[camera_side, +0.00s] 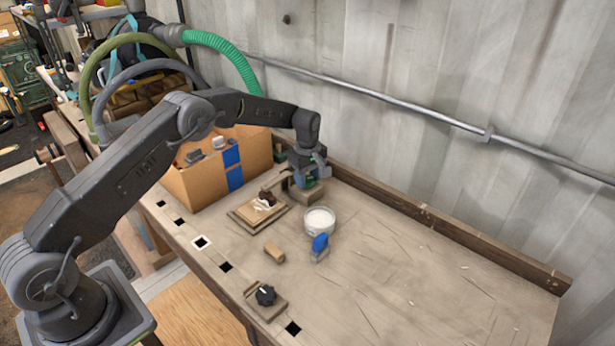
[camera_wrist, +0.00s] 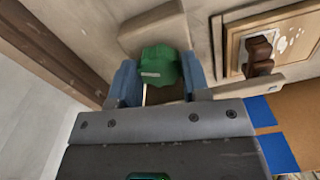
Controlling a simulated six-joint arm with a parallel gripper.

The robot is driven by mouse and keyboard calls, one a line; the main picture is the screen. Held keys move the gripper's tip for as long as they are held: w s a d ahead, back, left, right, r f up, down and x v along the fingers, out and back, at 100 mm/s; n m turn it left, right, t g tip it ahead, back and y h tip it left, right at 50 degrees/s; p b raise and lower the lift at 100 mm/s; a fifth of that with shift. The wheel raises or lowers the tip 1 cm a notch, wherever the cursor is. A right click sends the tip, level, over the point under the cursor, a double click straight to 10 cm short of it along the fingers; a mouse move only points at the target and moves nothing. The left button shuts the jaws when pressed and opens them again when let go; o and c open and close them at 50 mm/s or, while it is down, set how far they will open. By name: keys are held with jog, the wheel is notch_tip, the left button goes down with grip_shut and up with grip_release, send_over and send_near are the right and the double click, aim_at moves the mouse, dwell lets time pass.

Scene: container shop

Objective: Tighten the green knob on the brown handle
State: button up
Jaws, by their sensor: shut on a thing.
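My gripper (camera_side: 309,176) is at the back of the bench, low over a grey-brown block (camera_side: 305,194). In the wrist view, its two blue fingers (camera_wrist: 160,66) press on either side of the green knob (camera_wrist: 159,73), which has a pale mark on its face. The knob shows only as a small green patch in the side view (camera_side: 309,183). The block also shows in the wrist view (camera_wrist: 152,32), right at the knob. A brown strip shows below the knob; whether it is part of the brown handle I cannot tell, and how the knob seats is hidden.
A board (camera_side: 248,218) with a dark brown piece (camera_side: 267,197) lies left of my gripper, near a cardboard box (camera_side: 190,188). The bench's right is clear.

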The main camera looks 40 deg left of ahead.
aim_at(308, 179)
jog(key=shift+m, duration=0.3)
jog(key=o, duration=0.7)
jog(key=shift+c, duration=0.2)
notch_tip(308, 179, up, 14)
dwell(0.4)
